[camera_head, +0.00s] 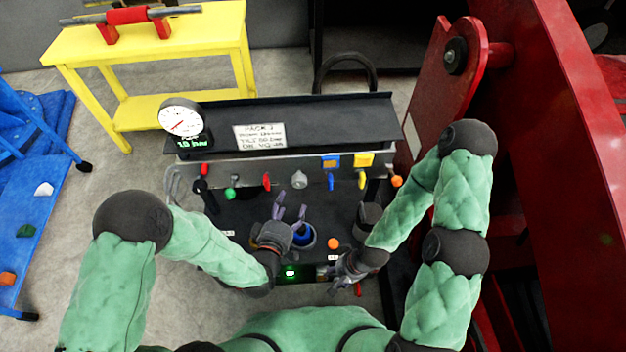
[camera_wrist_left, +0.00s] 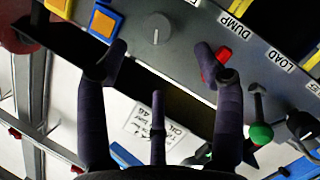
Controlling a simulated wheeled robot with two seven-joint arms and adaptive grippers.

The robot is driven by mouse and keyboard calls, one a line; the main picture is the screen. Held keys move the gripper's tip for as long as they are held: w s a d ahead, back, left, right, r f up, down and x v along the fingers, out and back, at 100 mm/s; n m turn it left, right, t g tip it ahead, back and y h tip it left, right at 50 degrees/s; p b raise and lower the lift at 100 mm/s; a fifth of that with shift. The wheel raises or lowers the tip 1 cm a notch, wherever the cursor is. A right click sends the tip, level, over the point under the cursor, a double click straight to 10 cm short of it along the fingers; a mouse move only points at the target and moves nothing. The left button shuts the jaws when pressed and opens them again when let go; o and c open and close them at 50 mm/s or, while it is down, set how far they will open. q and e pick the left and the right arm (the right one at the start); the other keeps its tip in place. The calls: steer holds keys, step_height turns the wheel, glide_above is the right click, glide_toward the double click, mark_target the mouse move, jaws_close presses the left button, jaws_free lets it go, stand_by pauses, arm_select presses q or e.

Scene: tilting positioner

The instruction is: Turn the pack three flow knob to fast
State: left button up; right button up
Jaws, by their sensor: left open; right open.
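A grey round knob (camera_head: 299,180) sits on the sloped front panel, between a red lever and a blue button. In the left wrist view the grey knob (camera_wrist_left: 156,28) has a pale pointer line, and I cannot read any label for it. A placard (camera_head: 259,136) headed PACK 3 is on the dark upper panel. My left gripper (camera_head: 290,213) is open and empty, below the knob in the head view. In the wrist view its spread fingertips (camera_wrist_left: 162,58) frame the space just short of the knob, apart from it. My right gripper (camera_head: 346,278) is open at the lower right.
Beside the knob are a red lever (camera_head: 267,181), a green knob (camera_head: 230,193), a blue button (camera_head: 331,162) and a yellow button (camera_head: 363,160). A white gauge (camera_head: 181,118) stands at the upper left. A red frame (camera_head: 560,200) closes off the right.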

mark_target(297, 185)
arm_select(q)
steer(key=b+x, duration=0.3)
steer(key=x, duration=0.7)
steer(key=shift+w+d+b, duration=0.15)
steer(key=shift+w+b, duration=0.2)
steer(key=shift+w, duration=0.05)
steer(key=c, duration=1)
